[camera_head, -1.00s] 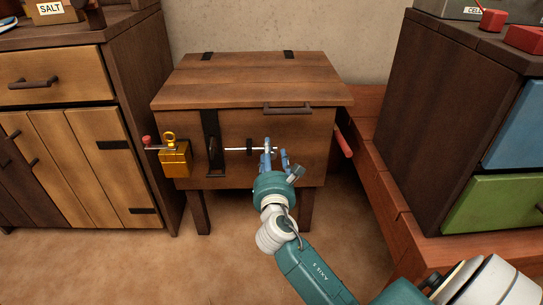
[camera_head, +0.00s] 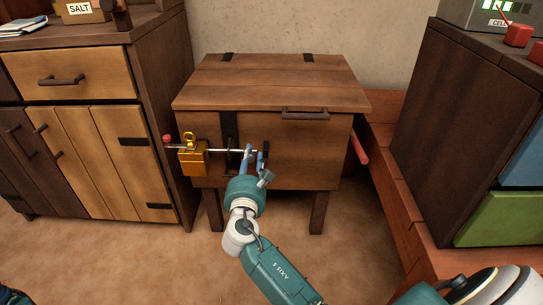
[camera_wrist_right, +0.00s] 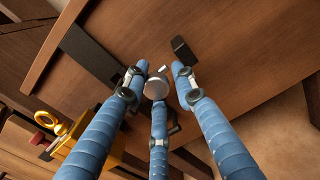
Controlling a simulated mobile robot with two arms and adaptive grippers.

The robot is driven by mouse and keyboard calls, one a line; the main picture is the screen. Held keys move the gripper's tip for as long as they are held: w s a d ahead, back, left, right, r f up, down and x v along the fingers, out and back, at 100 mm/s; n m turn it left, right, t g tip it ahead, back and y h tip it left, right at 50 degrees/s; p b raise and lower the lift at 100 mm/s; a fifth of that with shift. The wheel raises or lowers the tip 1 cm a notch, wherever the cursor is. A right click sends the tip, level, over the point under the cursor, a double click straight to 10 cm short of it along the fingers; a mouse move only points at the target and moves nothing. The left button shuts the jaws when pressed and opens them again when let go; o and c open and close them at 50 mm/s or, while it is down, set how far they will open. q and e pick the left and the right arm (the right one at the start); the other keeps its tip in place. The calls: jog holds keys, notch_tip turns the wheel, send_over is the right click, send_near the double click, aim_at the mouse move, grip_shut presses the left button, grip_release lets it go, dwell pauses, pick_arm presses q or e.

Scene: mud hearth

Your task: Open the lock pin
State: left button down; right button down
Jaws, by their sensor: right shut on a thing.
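The lock pin (camera_head: 217,150) is a thin pale metal rod lying level across the front of a wooden chest (camera_head: 290,172). It crosses the dark vertical hasp strap (camera_head: 228,126). My right gripper (camera_head: 254,158) is shut around the pin's right end, just right of the strap. In the right wrist view the blue fingers of the gripper (camera_wrist_right: 160,82) close around the pin's round metal end (camera_wrist_right: 157,88). A brass padlock (camera_head: 193,160) hangs left of the strap; it also shows in the wrist view (camera_wrist_right: 85,148). The fingers hide part of the pin.
A dark bracket (camera_wrist_right: 182,50) is beside the fingers. A red handle (camera_head: 358,148) sticks out of the chest's right side. A cupboard (camera_head: 90,150) stands at left and a dark cabinet (camera_head: 440,130) at right.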

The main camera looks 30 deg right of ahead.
jog(key=shift+w+a+r, duration=0.2)
jog(key=shift+a+r, duration=0.15)
jog(key=shift+r, duration=0.1)
jog(key=c, duration=1.7)
grip_release()
jog(key=shift+c, duration=0.2)
jog(key=shift+o, duration=1.4)
jog(key=shift+w+a+f, duration=0.1)
jog(key=shift+w+a, duration=0.05)
jog(key=shift+a, duration=0.1)
jog(key=shift+d, duration=0.1)
jog(key=v, duration=1.2)
jog(key=shift+d+f, duration=0.15)
